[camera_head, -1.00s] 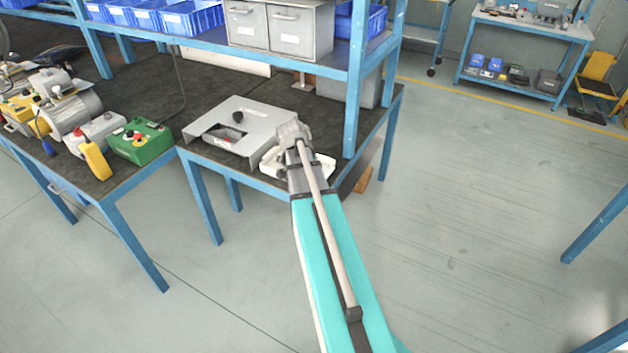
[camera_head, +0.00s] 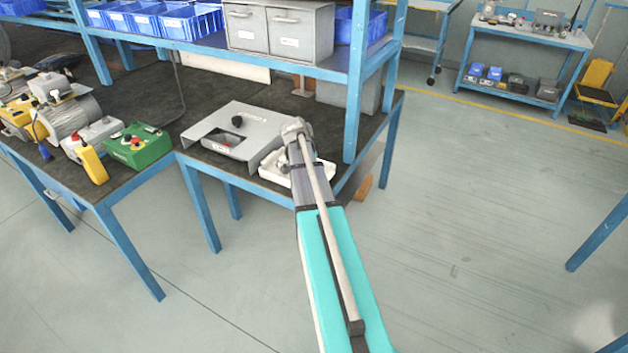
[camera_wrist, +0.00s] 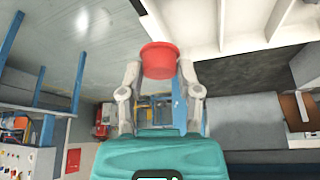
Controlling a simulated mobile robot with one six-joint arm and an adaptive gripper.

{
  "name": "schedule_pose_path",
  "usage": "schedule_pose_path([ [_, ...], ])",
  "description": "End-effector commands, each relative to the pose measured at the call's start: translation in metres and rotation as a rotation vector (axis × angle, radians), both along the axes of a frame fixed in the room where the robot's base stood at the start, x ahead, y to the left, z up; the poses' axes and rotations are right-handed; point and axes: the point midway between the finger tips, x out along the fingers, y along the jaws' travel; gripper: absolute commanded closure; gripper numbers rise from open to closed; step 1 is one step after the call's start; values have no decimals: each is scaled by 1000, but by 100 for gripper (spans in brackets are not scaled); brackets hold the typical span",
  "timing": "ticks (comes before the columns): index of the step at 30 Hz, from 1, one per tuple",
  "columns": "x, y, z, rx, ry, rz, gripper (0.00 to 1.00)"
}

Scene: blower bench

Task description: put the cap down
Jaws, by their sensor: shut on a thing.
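A red cap (camera_wrist: 158,60) sits between the fingertips of my gripper (camera_wrist: 158,72) in the wrist view. The fingers are shut on its two sides. A white tray with walled compartments (camera_wrist: 235,15) fills the upper right of the wrist view, beyond the cap. I cannot tell whether the cap touches anything but the fingers. In the head view my gripper (camera_head: 294,128) is over the bench beside the white tray (camera_head: 322,177), whose middle my arm partly covers. The cap is hidden in the head view.
A grey metal stand with a black knob (camera_head: 225,122) is left of my gripper. A blue shelf post (camera_head: 357,90) stands close on the right, with a shelf above. A green control box (camera_head: 140,147) and a yellow pendant (camera_head: 92,164) lie further left. Dark bench top is free behind the stand.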

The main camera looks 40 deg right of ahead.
Motion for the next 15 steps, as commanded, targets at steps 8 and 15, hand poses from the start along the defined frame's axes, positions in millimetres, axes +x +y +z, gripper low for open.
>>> schedule_pose_path([
  [8,24,-21,-31,0,-1,0,71],
  [15,37,-33,-52,0,-1,0,71],
])
